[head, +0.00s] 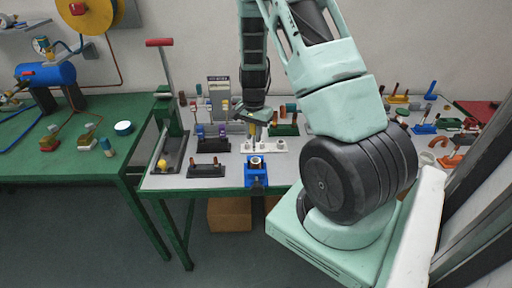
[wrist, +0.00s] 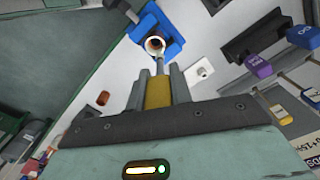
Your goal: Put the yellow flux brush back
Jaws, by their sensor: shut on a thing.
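My gripper (wrist: 155,92) is shut on the yellow flux brush (wrist: 158,92), whose yellow handle sits between the two grey fingers in the wrist view. A thin grey stem runs from the handle toward the blue vise. In the head view my gripper (head: 252,124) points down over the table, and the brush hangs below it over a white holder block (head: 270,149). The block also shows in the wrist view (wrist: 201,72), with a round socket, to the right of the brush. I cannot tell whether the brush tip touches the block.
A blue vise (head: 256,182) holding a ring-ended pipe (wrist: 155,45) stands in front of the white block. Black trays (head: 206,172) lie to its left. A tall red-handled lever (head: 165,62) stands at the table's left end. Several small parts crowd the back.

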